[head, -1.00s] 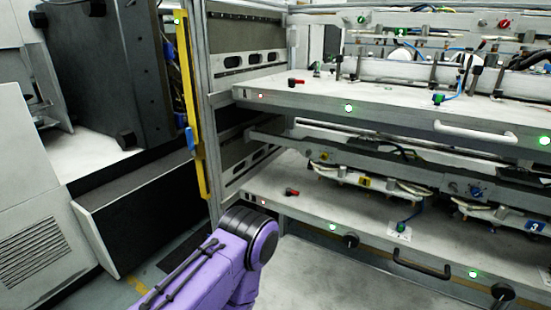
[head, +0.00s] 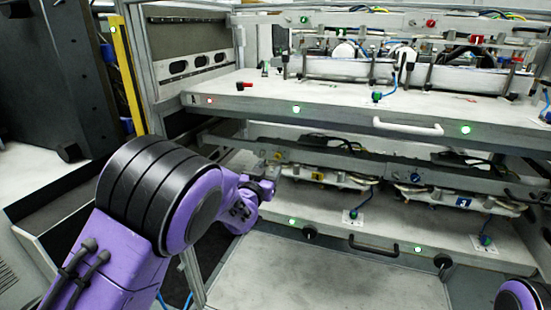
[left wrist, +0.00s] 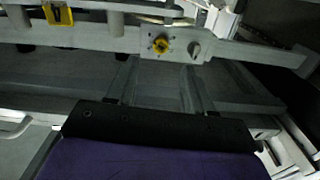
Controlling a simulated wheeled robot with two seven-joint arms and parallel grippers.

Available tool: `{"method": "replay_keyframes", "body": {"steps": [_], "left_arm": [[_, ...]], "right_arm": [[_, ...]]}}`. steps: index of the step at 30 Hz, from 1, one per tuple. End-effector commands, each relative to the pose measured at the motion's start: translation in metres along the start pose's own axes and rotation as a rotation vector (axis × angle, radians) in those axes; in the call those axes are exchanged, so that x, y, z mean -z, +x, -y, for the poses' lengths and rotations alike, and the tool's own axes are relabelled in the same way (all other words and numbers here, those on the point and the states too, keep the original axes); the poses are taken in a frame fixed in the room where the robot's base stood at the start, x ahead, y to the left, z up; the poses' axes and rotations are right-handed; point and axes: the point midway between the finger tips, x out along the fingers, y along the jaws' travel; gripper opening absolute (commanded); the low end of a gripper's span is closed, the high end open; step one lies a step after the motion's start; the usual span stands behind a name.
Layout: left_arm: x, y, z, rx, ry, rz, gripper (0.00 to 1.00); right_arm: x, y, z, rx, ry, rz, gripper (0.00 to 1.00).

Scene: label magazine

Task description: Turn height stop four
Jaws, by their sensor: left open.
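A yellow knob (head: 278,155) sits on the grey rail of the lower shelf, with a yellow tag (head: 318,176) to its right. A blue knob (head: 415,177) and blue tag (head: 463,201) are farther right on the rail. I cannot tell which knob is number four. My left gripper (head: 269,184) is open and empty, in front of and just below the yellow knob; its fingers (left wrist: 160,68) point toward the rail.
The upper shelf (head: 340,105) has a white handle (head: 407,127); the lower shelf has a black handle (head: 373,246). White parts with hoses and cables lie under the rail. A yellow post (head: 127,80) stands at left. Part of my right arm shows at lower right.

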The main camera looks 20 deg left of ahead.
Motion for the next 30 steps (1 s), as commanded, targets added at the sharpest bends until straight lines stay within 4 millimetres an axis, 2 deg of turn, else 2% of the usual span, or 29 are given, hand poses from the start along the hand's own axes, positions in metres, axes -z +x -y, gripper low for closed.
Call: {"method": "replay_keyframes", "body": {"steps": [3, 9, 13, 21, 26, 30], "left_arm": [[0.001, 0.028, 0.0, 0.0, -0.002, 0.001, 0.52], [0.0, 0.061, 0.0, 0.001, -0.002, 0.001, 0.52], [-0.001, 0.069, 0.001, 0.002, -0.003, 0.002, 0.52], [-0.002, 0.071, 0.001, 0.002, -0.002, 0.003, 0.52], [-0.002, 0.071, 0.001, 0.001, -0.002, 0.003, 0.0], [-0.002, 0.071, 0.001, 0.001, -0.003, 0.003, 0.0]], "right_arm": [[0.003, -0.008, -0.001, 0.0, 0.0, 0.0, 0.43], [0.005, -0.013, -0.001, 0.0, 0.0, 0.0, 0.43], [0.006, -0.014, -0.001, 0.0, 0.0, 0.0, 0.43], [0.006, -0.014, -0.001, 0.0, 0.0, 0.0, 0.43], [0.006, -0.014, -0.001, 0.0, 0.0, 0.0, 0.43], [0.006, -0.014, -0.001, 0.0, 0.0, 0.0, 0.43]]}}
